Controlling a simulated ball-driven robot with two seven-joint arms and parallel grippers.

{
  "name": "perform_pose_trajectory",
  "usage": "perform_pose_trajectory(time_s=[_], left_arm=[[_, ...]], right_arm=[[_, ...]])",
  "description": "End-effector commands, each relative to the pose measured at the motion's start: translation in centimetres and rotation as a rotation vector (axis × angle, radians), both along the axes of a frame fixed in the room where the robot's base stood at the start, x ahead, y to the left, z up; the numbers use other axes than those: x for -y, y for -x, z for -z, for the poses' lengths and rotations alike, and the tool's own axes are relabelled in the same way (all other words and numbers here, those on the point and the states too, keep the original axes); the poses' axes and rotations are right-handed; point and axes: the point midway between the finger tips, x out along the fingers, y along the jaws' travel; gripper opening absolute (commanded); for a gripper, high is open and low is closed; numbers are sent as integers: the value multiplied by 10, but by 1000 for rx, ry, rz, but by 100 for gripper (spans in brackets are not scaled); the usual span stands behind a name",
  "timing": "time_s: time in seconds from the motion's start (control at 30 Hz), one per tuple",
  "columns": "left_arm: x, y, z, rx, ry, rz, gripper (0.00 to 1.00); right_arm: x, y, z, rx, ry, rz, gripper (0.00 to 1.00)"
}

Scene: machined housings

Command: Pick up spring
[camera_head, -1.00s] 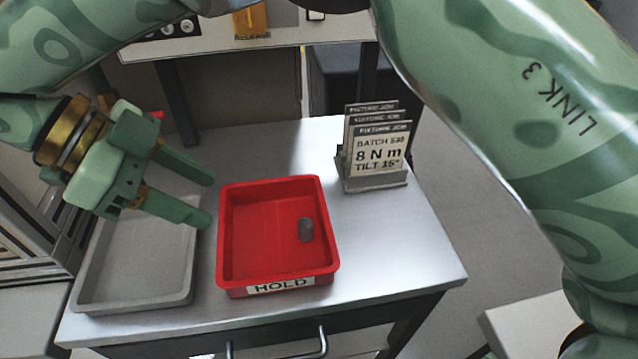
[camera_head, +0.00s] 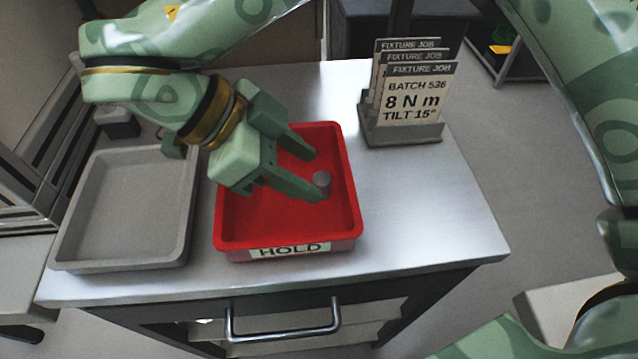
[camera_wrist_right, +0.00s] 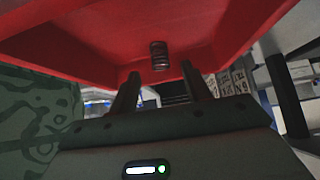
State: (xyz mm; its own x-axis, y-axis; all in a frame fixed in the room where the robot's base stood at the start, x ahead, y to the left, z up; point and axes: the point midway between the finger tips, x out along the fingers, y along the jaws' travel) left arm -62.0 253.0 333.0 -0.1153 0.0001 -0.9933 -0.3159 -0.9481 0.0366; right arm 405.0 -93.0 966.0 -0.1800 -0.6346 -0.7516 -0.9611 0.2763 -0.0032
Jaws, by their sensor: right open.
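The spring (camera_head: 322,182) is a small dark grey coil in the red tray (camera_head: 345,235) labelled HOLD, toward the tray's right side. My right gripper (camera_head: 313,174) is open over the tray, its fingers pointing right toward the spring. The spring shows at the fingertips, close to the lower finger; contact cannot be told. In the right wrist view the coiled spring (camera_wrist_right: 159,55) lies just beyond the open fingertips, lined up with the gap between them. The gap looks empty. My left gripper is not in view.
An empty grey tray (camera_head: 70,235) stands left of the red one. A holder (camera_head: 402,132) with several FIXTURE JOB cards stands at the back right. The metal tabletop (camera_head: 430,205) is clear right of the red tray. A drawer handle (camera_head: 285,337) sticks out in front.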

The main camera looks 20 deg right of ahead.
Motion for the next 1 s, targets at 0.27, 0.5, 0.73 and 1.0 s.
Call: perform_pose_trajectory(time_s=[0.27, 0.5, 0.73, 1.0], left_arm=[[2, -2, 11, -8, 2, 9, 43], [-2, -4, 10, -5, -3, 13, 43], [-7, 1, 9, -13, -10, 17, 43], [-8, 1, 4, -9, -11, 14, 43]], right_arm=[[17, 4, 22, -3, -1, 0, 48], [17, 4, 20, -1, 0, 0, 23], [17, 4, 21, -2, 1, 0, 0], [17, 4, 12, 1, 0, 0, 0]])
